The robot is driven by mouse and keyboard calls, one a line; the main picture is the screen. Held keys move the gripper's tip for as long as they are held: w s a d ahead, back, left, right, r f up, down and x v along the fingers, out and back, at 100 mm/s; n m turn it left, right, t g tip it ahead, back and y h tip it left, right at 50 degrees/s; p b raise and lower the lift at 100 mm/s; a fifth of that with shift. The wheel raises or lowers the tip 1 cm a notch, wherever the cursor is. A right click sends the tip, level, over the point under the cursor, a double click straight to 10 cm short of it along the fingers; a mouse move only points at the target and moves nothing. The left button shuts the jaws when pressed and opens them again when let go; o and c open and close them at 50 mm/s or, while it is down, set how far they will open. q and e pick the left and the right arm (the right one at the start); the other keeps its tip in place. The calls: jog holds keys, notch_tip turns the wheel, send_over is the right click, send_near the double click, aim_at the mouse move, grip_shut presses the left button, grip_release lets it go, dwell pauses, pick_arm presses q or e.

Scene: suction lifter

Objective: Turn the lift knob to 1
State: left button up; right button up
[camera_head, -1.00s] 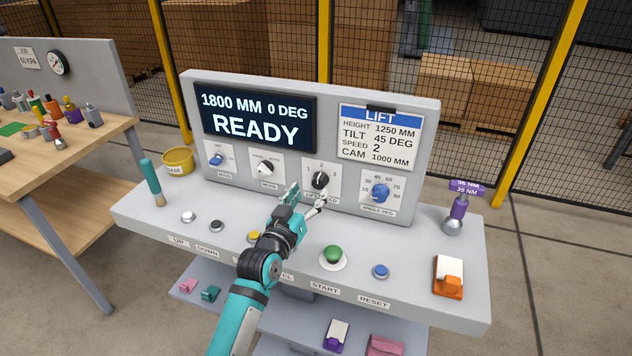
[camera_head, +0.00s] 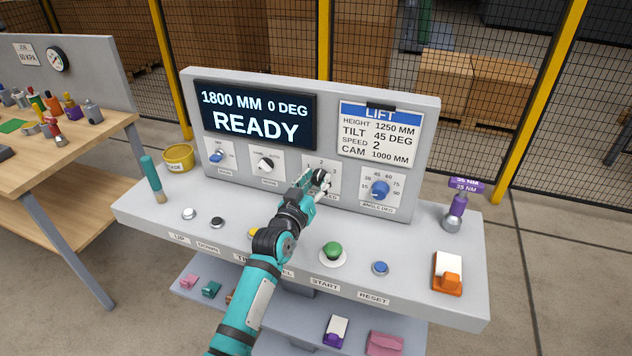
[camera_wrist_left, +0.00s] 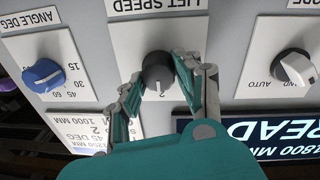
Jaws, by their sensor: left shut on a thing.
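The black lift speed knob (camera_head: 321,175) sits on a white plate in the lower middle of the grey panel. In the left wrist view, which is upside down, the knob (camera_wrist_left: 157,72) sits under the words LIFT SPEED, and its pale mark appears to point toward the 2. My left gripper (camera_head: 317,185) is at the knob, with one finger on each side. In the wrist view the left gripper (camera_wrist_left: 158,76) is shut on the knob. The fingers and hand hide part of the dial plate in the head view. My right gripper is not in view.
The blue angle knob (camera_head: 380,190) is right of the dial and the mode knob (camera_head: 266,165) is left. The display (camera_head: 255,115) reads 1800 MM, 0 DEG, READY. The card (camera_head: 380,134) lists speed 2. A green button (camera_head: 333,250) is on the ledge below.

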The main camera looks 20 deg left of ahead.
pick_arm(q)
jog(key=shift+c, duration=1.3)
jog(key=shift+n, duration=0.3)
jog(key=n, duration=0.4)
jog(key=shift+a+p, duration=0.1)
jog(key=shift+p, duration=0.2)
jog(key=n, duration=0.4)
jog(key=shift+f+n+t, duration=0.1)
jog(key=shift+n+t, duration=0.2)
jog(key=shift+n, duration=0.1)
jog(key=shift+n+y, duration=0.3)
jog(key=shift+n, duration=1.1)
jog(key=shift+f, duration=0.1)
jog(key=o, duration=1.1)
jog(key=shift+o, duration=0.2)
